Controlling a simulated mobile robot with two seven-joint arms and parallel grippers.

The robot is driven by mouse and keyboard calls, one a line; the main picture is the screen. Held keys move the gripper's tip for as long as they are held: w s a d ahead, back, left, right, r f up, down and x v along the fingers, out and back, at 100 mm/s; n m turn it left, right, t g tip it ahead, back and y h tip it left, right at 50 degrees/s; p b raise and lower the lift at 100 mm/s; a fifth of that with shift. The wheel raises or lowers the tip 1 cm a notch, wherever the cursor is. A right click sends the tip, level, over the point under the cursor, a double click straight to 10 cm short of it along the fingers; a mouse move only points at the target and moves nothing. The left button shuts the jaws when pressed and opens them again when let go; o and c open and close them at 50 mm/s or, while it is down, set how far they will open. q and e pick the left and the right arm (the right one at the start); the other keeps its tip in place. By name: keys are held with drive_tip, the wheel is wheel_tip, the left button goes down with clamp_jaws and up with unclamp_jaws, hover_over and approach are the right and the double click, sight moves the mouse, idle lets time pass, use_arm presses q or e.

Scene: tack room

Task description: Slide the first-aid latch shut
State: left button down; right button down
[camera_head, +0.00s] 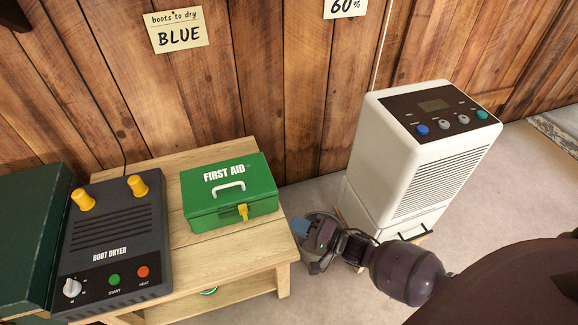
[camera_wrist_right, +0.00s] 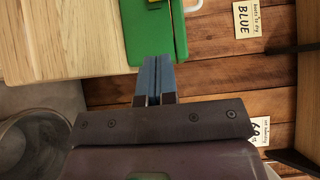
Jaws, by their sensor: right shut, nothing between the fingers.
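The green first-aid box (camera_head: 229,193) stands on the wooden bench (camera_head: 232,246), with a white handle and a yellow latch (camera_head: 243,211) on its front edge. The lid looks closed. In the right wrist view the box (camera_wrist_right: 142,35) is at the top, with a bit of the yellow latch (camera_wrist_right: 154,2) at the frame's upper edge. My right gripper (camera_head: 300,226) is just right of the bench, apart from the box in the head view. Its blue fingers (camera_wrist_right: 154,75) are shut and empty, pointing toward the box's side. My left gripper is not in view.
A boot dryer (camera_head: 112,245) with yellow pegs sits left of the box on the bench. A white dehumidifier (camera_head: 415,160) stands behind my right arm. A metal bucket (camera_wrist_right: 35,145) is on the floor beside the bench. The bench top in front of the box is clear.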

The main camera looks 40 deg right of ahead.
sight(246, 214)
drive_tip(key=x, duration=0.2)
drive_tip(key=b+x, duration=0.1)
drive_tip(key=x, duration=0.4)
drive_tip(key=shift+w+a+f+b, duration=0.15)
drive_tip(key=shift+f+b, duration=0.15)
drive_tip(key=shift+b, duration=0.05)
drive_tip(key=a, duration=0.1)
drive_tip(key=w+a, duration=0.1)
drive_tip(key=a, duration=0.1)
drive_tip(key=shift+w+r+b, duration=0.1)
drive_tip(key=shift+w+b, duration=0.05)
drive_tip(key=shift+b, duration=0.25)
drive_tip(key=shift+w+a, duration=0.2)
drive_tip(key=shift+a, duration=0.35)
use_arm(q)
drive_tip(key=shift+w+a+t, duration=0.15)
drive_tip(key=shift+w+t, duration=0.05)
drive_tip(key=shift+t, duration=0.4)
use_arm(e)
drive_tip(key=shift+r, duration=0.1)
drive_tip(key=shift+a, duration=0.1)
